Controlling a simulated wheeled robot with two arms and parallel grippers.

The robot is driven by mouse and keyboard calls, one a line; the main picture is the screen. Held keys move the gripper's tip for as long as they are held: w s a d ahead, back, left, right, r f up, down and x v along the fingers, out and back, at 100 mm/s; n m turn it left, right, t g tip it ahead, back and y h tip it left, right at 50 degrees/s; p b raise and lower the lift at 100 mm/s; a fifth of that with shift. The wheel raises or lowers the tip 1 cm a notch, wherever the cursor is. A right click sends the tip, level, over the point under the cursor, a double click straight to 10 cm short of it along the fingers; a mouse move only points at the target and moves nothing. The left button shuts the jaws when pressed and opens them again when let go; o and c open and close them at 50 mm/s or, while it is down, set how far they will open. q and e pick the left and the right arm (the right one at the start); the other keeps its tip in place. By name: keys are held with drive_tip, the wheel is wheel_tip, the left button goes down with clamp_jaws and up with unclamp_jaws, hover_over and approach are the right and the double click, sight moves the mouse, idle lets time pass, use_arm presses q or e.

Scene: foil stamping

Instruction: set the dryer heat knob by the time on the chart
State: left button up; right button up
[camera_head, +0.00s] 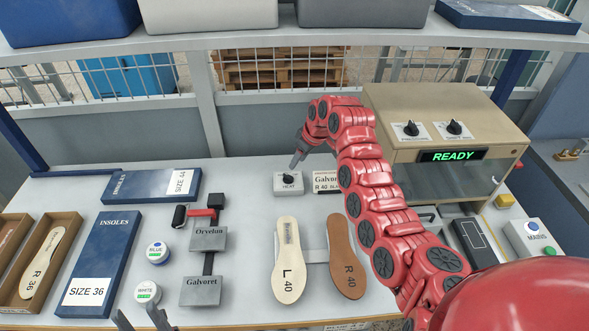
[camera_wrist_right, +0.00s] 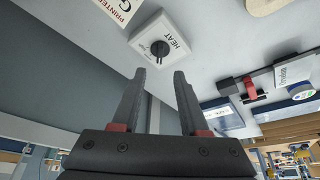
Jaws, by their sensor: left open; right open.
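The HEAT knob is a black dial (camera_head: 288,176) on a small white box (camera_head: 287,188) at the back middle of the table. In the right wrist view the knob (camera_wrist_right: 160,48) shows just beyond the fingertips, on its white box. My right gripper (camera_head: 297,158) is open above the knob, pointing down, with nothing between its fingers (camera_wrist_right: 160,82). A printed card (camera_head: 326,182) reading "Galvor… R 40" stands right of the box, partly behind my right arm. My left gripper (camera_head: 140,320) is open and empty at the bottom edge. I cannot make out a time chart.
A beige machine (camera_head: 440,115) shows "READY" and two knobs at the right. A cream insole (camera_head: 289,262) and a brown insole (camera_head: 347,258) lie in front of the heat box. Grey blocks (camera_head: 208,238), jars and blue insole boxes (camera_head: 100,262) fill the left.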

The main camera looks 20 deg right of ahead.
drive_tip(key=b+v, duration=0.2)
drive_tip(key=v, duration=0.6)
drive_tip(key=shift+s+r, duration=0.1)
